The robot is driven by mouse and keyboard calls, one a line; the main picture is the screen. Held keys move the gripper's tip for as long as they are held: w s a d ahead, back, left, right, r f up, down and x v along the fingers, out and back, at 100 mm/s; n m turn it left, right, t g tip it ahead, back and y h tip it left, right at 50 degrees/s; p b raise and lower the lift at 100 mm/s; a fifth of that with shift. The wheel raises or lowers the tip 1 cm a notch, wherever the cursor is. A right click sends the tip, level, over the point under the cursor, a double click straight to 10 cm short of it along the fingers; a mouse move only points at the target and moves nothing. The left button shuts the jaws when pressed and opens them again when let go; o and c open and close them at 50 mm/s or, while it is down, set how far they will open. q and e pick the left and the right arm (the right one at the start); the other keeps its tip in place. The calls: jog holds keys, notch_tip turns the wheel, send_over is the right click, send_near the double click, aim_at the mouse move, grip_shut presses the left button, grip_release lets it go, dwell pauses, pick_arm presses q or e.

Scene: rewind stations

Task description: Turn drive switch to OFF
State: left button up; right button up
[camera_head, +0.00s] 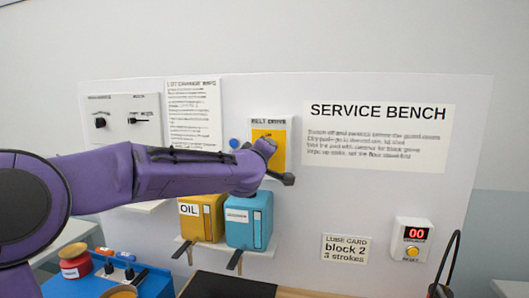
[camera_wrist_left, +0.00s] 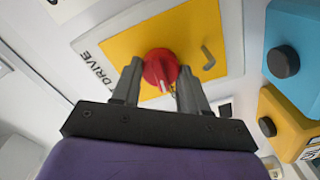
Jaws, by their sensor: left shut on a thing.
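The drive switch is a red round knob (camera_wrist_left: 160,70) with a white pointer mark, on a yellow plate (camera_wrist_left: 195,25) labelled DRIVE in the left wrist view. My left gripper (camera_wrist_left: 159,76) is shut on the knob, one grey finger on each side. In the head view my purple left arm reaches across to the drive panel (camera_head: 284,133), whose lower part and knob are hidden behind the wrist. I cannot read ON or OFF marks beside the knob.
A yellow OIL box (camera_head: 202,222) and a blue box (camera_head: 249,215) stand on a shelf below the drive panel. A counter (camera_head: 412,238) with a red display is at right. A small hook (camera_wrist_left: 208,58) sits on the yellow plate near the knob.

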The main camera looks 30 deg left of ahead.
pick_arm(q)
jog(key=shift+f, duration=0.2)
dwell(0.3)
jog(key=o, duration=1.1)
jog(key=shift+r, duration=0.1)
jog(key=shift+c, duration=0.2)
jog(key=shift+s, duration=0.1)
jog(key=p+v, duration=0.3)
jog(key=v, duration=0.7)
jog(key=shift+s+p, duration=0.2)
jog(key=shift+p, duration=0.15)
